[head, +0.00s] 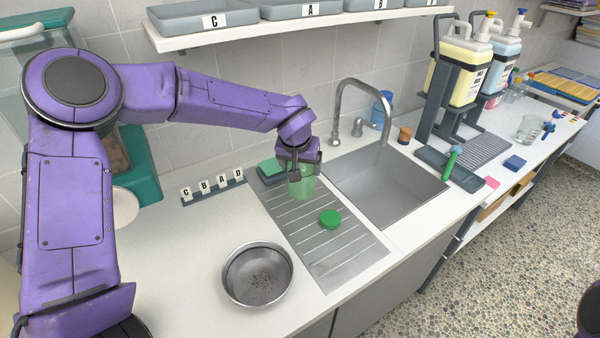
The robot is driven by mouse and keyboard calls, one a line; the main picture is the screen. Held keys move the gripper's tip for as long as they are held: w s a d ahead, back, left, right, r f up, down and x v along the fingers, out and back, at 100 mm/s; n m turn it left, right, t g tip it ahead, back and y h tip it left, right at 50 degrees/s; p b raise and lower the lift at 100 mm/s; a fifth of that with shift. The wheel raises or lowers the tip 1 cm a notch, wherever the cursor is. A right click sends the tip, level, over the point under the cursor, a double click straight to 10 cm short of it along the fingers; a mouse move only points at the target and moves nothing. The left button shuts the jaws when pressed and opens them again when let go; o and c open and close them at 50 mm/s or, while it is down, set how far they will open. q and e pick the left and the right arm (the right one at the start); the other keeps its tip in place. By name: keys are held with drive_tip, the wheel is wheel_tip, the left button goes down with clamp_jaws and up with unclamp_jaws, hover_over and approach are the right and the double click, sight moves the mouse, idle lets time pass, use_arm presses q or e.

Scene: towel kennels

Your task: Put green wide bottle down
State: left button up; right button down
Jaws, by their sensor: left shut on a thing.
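The green wide bottle (302,188) is translucent pale green and stands upright, at or just above the far left part of the ribbed metal drainboard (345,255). My left gripper (294,175) is shut on it from above, with its fingers at the bottle's upper part. I cannot tell whether the bottle's base touches the drainboard. A round green lid (330,218) lies on the drainboard to the right and nearer. My right gripper does not show.
A metal bowl (229,278) stands on the counter in front. A green sponge (268,170) lies close behind the bottle. Letter cards (207,188) stand to the left. The sink (400,190) and tap (338,112) are to the right. The near drainboard is clear.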

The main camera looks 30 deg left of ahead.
use_arm(q)
drive_tip(key=x, duration=0.3)
drive_tip(key=shift+s+a+f, duration=0.15)
drive_tip(key=shift+a+f, duration=0.15)
drive_tip(key=shift+f, duration=0.55)
drive_tip(key=o, duration=1)
drive_tip(key=shift+f, duration=0.1)
drive_tip(key=v, duration=1.2)
